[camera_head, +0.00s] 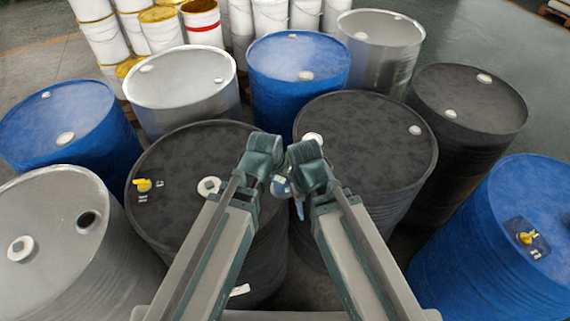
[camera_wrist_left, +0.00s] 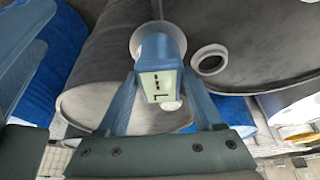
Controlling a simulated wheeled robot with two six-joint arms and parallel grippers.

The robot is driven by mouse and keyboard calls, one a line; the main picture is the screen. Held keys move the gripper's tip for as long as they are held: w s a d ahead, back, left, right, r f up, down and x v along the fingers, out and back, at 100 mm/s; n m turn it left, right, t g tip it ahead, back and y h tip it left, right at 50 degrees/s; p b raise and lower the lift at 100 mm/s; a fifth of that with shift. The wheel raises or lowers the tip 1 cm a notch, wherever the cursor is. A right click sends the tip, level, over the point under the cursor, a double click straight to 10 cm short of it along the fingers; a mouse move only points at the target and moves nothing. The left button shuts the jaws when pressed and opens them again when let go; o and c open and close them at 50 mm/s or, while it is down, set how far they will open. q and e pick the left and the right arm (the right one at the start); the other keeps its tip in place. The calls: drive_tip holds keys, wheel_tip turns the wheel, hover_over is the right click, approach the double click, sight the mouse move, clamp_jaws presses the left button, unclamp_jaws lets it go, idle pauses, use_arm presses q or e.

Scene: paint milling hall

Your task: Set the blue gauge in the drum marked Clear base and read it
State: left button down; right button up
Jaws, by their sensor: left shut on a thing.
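My left gripper (camera_head: 284,187) is in the middle of the head view, above the gap between the two front black drums. In the left wrist view its blue-grey fingers are shut on the blue gauge (camera_wrist_left: 158,50), which shows a pale face with dark marks, too small to read. My right arm's wrist (camera_head: 308,165) is close beside the left one; its jaws are hidden. The grey drum (camera_head: 45,210) at the front left has a dark open hole (camera_head: 90,221) and a white cap (camera_head: 20,248). I cannot read which drum is marked Clear base.
Black drums (camera_head: 185,160) (camera_head: 365,140) stand under my arms, with another black drum (camera_head: 465,95) at right. Blue drums (camera_head: 65,115) (camera_head: 290,60) (camera_head: 500,230) and pale metal drums (camera_head: 180,80) (camera_head: 385,27) surround them. White pails (camera_head: 160,30) stand behind. Open floor shows at the upper right.

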use_arm(q)
drive_tip(key=shift+s+d, duration=0.2)
drive_tip(key=shift+s, duration=0.4)
wheel_tip(320, 180, up, 11)
drive_tip(key=p, duration=1.1)
